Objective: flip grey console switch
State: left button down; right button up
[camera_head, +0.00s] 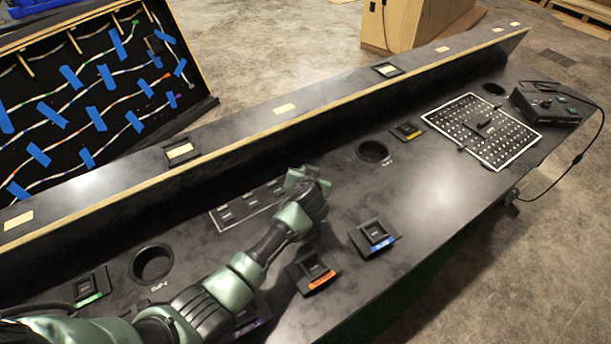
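The black console (420,210) runs diagonally across the head view. A dark panel (235,210) with a thin light outline and a row of small switches lies in its middle, near the back ledge. I cannot tell which switch is the grey one. My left gripper (308,178) is over the right end of this panel and hides part of it. Its fingers are small and blurred, so I cannot tell whether they are open or touching anything. My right gripper is not in view.
Switch modules with blue (373,238), orange (313,272), green (92,285) and yellow (407,130) labels sit on the console. Round cup holes (152,263) lie between them. A dotted board (482,140) and a corded control box (547,105) are at right. A raised ledge (330,98) runs behind.

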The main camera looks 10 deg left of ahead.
pick_arm(q)
jog(key=shift+f, duration=0.1)
dwell(0.4)
jog(key=c, duration=1.5)
grip_release()
jog(key=shift+s+d, duration=0.1)
jog(key=shift+v, duration=3.8)
